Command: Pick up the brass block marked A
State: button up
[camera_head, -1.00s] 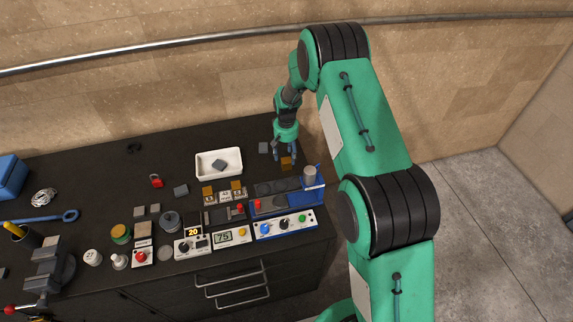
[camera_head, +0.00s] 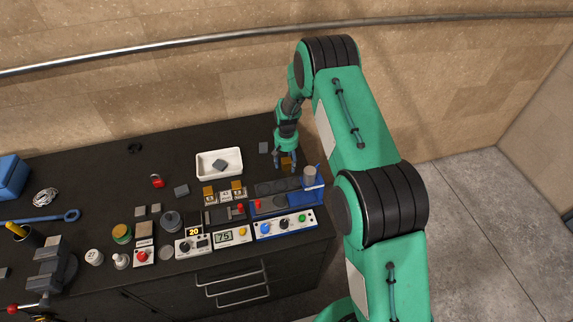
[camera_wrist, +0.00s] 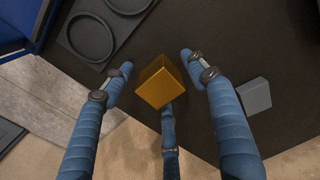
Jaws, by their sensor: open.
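A brass block (camera_head: 287,166) stands on the black bench top near its right end, behind the blue press. My gripper (camera_head: 284,159) is over it. In the wrist view the brass block (camera_wrist: 158,88) shows between my three blue fingers, which are spread open around it. I see gaps at the left and right fingers; whether the third finger touches it I cannot tell. No letter is readable on the block. Two other brass-coloured blocks (camera_head: 209,190) (camera_head: 237,185) sit on small numbered stands further left.
A grey block (camera_head: 263,147) lies close by, and also shows right of my fingers in the wrist view (camera_wrist: 254,96). The blue press (camera_head: 311,197) with round moulds stands in front. A white tray (camera_head: 238,153) holding a grey block is to the left.

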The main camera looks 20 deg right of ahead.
aim_at(286, 160)
grip_shut()
jog(key=shift+r, duration=0.15)
dwell(0.4)
jog(key=shift+r+b, duration=0.6)
jog(key=shift+r, duration=4.3)
